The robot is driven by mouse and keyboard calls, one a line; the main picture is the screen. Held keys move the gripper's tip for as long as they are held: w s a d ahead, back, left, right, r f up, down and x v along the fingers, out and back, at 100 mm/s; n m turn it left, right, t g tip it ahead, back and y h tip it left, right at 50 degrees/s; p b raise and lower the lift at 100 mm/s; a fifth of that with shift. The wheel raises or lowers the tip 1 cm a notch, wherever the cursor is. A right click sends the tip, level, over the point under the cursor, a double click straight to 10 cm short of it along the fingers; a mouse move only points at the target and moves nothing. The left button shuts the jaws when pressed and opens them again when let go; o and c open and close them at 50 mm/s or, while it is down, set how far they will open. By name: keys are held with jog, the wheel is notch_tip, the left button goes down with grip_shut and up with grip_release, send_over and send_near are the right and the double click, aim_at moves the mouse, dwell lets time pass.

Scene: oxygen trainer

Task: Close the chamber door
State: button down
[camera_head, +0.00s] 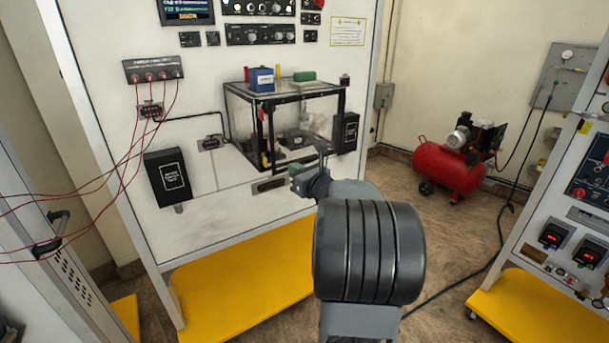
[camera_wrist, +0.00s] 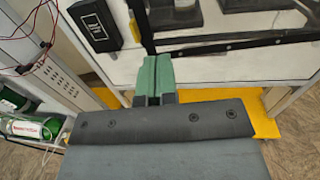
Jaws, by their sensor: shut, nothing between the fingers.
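The chamber (camera_head: 316,106) is a clear box with a black frame, mounted on the white upright panel. A black-framed clear face that looks like its door (camera_head: 265,135) shows at the front left; I cannot tell how far it stands open. In the wrist view the black lower frame of the chamber (camera_wrist: 225,43) crosses the top. My gripper (camera_head: 297,172) is just below and in front of the chamber's lower front edge. In the wrist view its green fingers (camera_wrist: 152,75) are together and empty, with the frame beyond them. My arm hides part of the panel's lower right.
Blue (camera_head: 261,79) and green (camera_head: 304,76) blocks sit on the chamber top. Black boxes (camera_head: 168,178) (camera_head: 346,132) flank it. Red cables hang at the left. A yellow base (camera_head: 235,285) juts out below. A red compressor (camera_head: 447,170) stands on the floor behind right.

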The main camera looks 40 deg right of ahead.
aim_at(278, 158)
jog(key=shift+w+d+p, duration=0.1)
jog(key=shift+w+p, duration=0.55)
jog(key=shift+w, duration=2.4)
jog(key=w+b, duration=0.1)
jog(key=w, duration=0.2)
jog(key=shift+w+f, duration=0.1)
jog(key=shift+r, duration=0.35)
